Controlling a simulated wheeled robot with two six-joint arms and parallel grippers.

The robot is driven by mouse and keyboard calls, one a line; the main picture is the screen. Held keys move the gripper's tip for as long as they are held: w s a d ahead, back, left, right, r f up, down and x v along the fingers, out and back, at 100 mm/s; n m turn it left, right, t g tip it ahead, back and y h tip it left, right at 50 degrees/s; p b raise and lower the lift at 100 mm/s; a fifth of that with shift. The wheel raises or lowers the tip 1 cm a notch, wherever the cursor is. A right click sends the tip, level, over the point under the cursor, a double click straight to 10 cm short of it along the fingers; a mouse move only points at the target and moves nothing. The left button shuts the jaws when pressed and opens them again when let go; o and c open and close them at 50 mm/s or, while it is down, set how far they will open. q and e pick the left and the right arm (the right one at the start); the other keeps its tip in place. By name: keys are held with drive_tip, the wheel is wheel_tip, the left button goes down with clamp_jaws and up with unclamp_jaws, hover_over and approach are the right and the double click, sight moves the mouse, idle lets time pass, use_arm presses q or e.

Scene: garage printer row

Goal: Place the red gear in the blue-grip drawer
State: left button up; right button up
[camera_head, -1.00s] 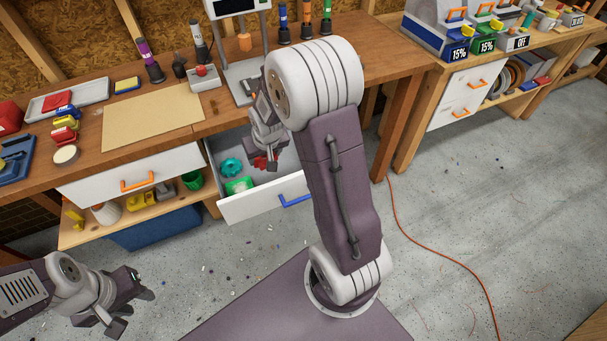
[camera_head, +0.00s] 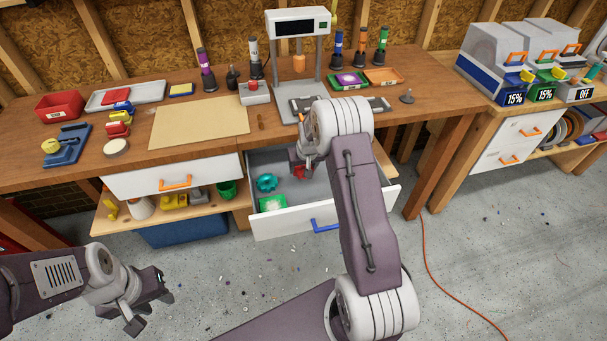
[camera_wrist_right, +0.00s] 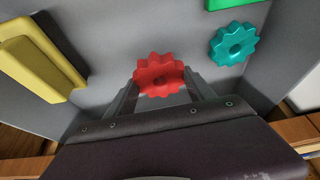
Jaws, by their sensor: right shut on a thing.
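The red gear (camera_wrist_right: 160,74) is between the fingers of my right gripper (camera_wrist_right: 160,90), which is shut on it. In the head view the red gear (camera_head: 299,173) shows below the wrist, within the outline of the open blue-grip drawer (camera_head: 280,223). The wrist view shows the grey drawer floor behind the gear; whether they touch I cannot tell. The blue grip (camera_head: 325,226) is on the drawer front. My right arm hides the drawer's right part. My left gripper (camera_head: 151,310) is open and empty, low at the left, away from the bench.
A teal gear (camera_head: 266,183) and a green item (camera_head: 272,203) lie in the drawer's left part. A yellow piece (camera_wrist_right: 40,58) shows in the wrist view. An orange-grip drawer (camera_head: 140,180) is shut at left. A press (camera_head: 297,65) stands on the bench behind.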

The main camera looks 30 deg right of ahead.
sight(303, 181)
wheel_tip(303, 181, down, 4)
drive_tip(key=shift+w+f, duration=0.1)
drive_tip(key=o, duration=1.4)
drive_tip(key=shift+f, duration=0.1)
drive_tip(key=shift+c, duration=0.2)
